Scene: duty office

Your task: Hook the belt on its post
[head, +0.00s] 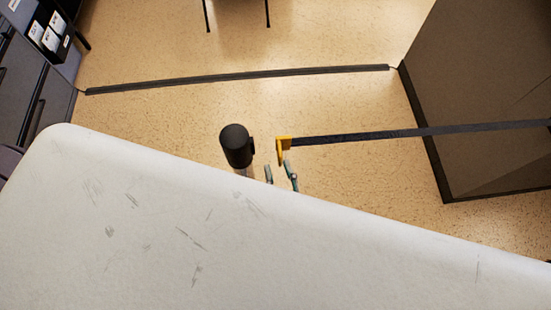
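The belt (400,133) is a dark strap that runs from the right edge of the head view to a yellow end clip (284,146). The post (234,142) has a black cylindrical head with a small dark block on its right side. The clip is just right of that block, with a narrow gap between them. My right gripper (279,172) shows two slim grey-green fingers just below the clip. The fingers are spread, with floor visible between them, and the right fingertip overlaps the clip's lower end. The table hides the rest of this gripper. My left gripper is not in view.
A white scuffed tabletop (150,220) fills the foreground and hides the post's lower part. A brown partition (480,100) stands at the right. Dark drawers and a shelf (55,35) are at upper left. A dark strip (235,77) crosses the tan floor, which is otherwise mostly clear.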

